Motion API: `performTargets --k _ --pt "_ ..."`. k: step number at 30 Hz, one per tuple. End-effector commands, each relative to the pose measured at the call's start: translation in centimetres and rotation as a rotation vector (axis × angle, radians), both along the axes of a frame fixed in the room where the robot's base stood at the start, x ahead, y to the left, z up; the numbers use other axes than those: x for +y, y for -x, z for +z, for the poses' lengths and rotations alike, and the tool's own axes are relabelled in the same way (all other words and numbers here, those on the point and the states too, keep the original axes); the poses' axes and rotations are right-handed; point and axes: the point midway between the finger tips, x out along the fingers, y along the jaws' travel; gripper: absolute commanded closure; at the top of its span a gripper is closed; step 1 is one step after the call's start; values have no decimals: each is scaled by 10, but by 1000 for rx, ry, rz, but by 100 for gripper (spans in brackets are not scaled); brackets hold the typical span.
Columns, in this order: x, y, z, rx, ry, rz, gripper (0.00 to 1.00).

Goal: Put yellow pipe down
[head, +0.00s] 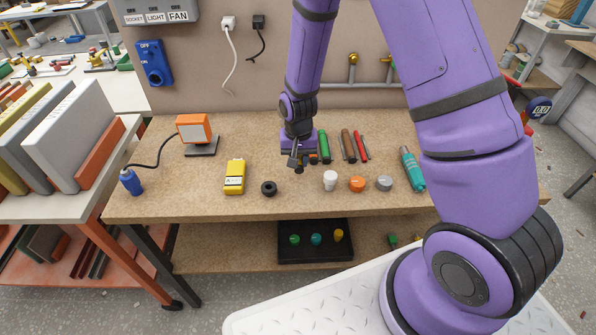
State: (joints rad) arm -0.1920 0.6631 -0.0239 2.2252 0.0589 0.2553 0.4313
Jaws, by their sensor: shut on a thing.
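My gripper (298,162) points down over the middle of the wooden workbench (210,207), close to its top. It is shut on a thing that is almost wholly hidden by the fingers. I take it to be the yellow pipe, but its colour and shape do not show. I cannot tell whether it touches the bench. No other yellow pipe shows clearly on the bench top.
A yellow boxy device (234,177), a black ring (268,188), a white cap (330,180), an orange cap (357,184) and a grey cap (384,183) stand in front.

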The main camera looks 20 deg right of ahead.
Motion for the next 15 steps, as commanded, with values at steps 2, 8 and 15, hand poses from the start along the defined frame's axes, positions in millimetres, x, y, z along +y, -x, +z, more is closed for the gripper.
performTargets --k 2,8,15 --pt "0 0 -4 -1 0 0 100" --pt "0 0 -19 1 1 0 100" --pt "0 0 -46 0 -1 0 100"
